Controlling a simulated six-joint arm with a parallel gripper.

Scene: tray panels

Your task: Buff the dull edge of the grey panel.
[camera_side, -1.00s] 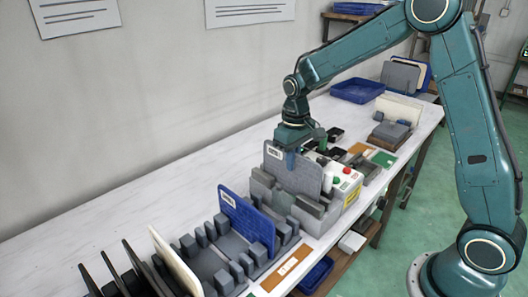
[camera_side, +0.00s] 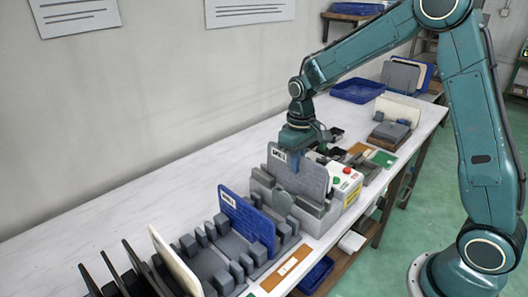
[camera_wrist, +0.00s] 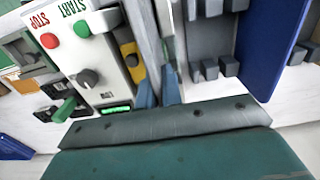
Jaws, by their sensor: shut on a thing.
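The grey panel (camera_side: 306,181) stands upright in the grey edge machine (camera_side: 262,188), with a white label at its top left corner. My gripper (camera_side: 295,160) is shut on the panel's top edge from above. In the wrist view my two blue fingertips (camera_wrist: 160,92) sit either side of the panel (camera_wrist: 146,38), which shows nearly edge-on. A rounded grey-green part (camera_side: 282,203) of the machine is close to the panel's lower left. The panel's lower edge is hidden, and I cannot tell how dull it is.
The white control box (camera_wrist: 82,50) has red STOP and green START buttons, a knob and a lit green indicator. A blue panel (camera_side: 247,222) and a cream panel (camera_side: 176,262) stand in slotted racks at the front left. The table's back left is clear.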

